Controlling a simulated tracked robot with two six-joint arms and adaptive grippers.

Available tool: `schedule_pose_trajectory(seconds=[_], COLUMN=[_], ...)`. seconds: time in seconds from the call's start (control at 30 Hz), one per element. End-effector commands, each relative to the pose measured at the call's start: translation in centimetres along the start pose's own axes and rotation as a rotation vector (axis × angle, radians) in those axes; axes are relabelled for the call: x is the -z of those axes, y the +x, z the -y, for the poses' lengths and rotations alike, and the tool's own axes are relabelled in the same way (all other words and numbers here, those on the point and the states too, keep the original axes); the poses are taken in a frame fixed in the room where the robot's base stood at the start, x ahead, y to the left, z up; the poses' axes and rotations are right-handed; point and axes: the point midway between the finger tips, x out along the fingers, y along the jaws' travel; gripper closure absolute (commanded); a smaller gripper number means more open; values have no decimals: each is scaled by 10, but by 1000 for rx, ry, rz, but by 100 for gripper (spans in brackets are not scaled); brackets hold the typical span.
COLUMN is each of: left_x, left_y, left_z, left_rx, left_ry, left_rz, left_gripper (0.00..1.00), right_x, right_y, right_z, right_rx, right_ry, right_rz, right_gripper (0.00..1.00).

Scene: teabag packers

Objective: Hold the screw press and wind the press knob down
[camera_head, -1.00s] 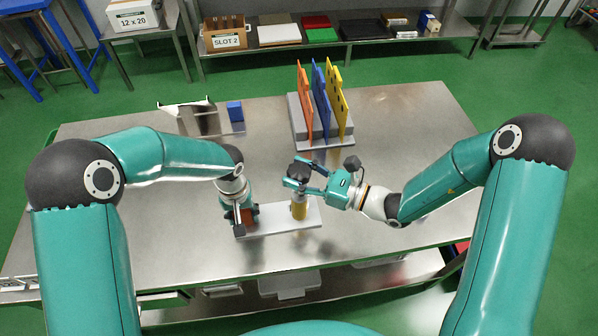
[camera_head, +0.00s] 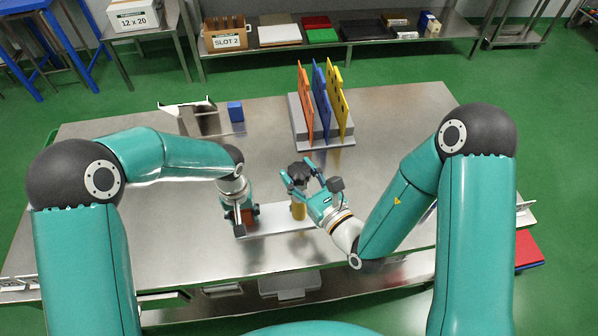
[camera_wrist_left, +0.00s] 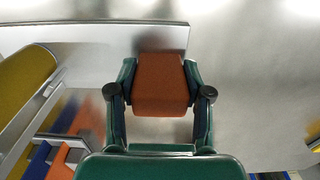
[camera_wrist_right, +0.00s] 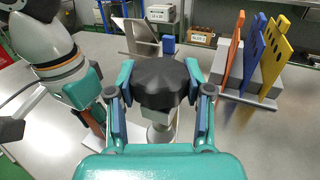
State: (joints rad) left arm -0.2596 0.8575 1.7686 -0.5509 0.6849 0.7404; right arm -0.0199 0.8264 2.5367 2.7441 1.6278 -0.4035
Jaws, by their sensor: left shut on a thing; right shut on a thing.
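The screw press stands on a pale base plate (camera_head: 268,222) on the steel table. Its orange-brown block (camera_wrist_left: 160,86) is between the fingers of my left gripper (camera_wrist_left: 159,100), which is shut on it; the block is partly hidden in the head view. The black lobed press knob (camera_wrist_right: 160,82) tops the press above a yellow cylinder (camera_head: 298,209). My right gripper (camera_wrist_right: 160,100) is shut on the knob, one finger on either side. The knob also shows in the head view (camera_head: 299,171).
A grey rack (camera_head: 335,143) holds upright orange, blue and yellow plates behind the press. A metal bracket (camera_head: 200,120) and a blue block (camera_head: 235,111) stand at the back left.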

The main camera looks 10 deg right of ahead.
Motion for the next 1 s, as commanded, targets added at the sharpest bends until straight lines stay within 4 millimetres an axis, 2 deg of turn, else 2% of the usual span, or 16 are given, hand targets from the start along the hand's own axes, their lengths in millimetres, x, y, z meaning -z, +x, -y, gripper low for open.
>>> schedule_pose_trajectory(seconds=[0.27,0.3,0.47,1.0], left_x=[-2,-2,-2,-1], left_y=[1,1,1,1], left_z=[0,0,0,1], left_rx=[1,1,1,1], left_ry=[2,2,0,-2], left_rz=[5,5,5,4], left_gripper=[100,100,100,100], right_x=[0,0,0,0], right_y=[0,0,0,0], right_z=[1,1,1,1], right_rx=[4,4,3,-10], right_ry=[-3,-3,-2,1], right_rz=[0,0,0,1], right_gripper=[84,48,23,23])
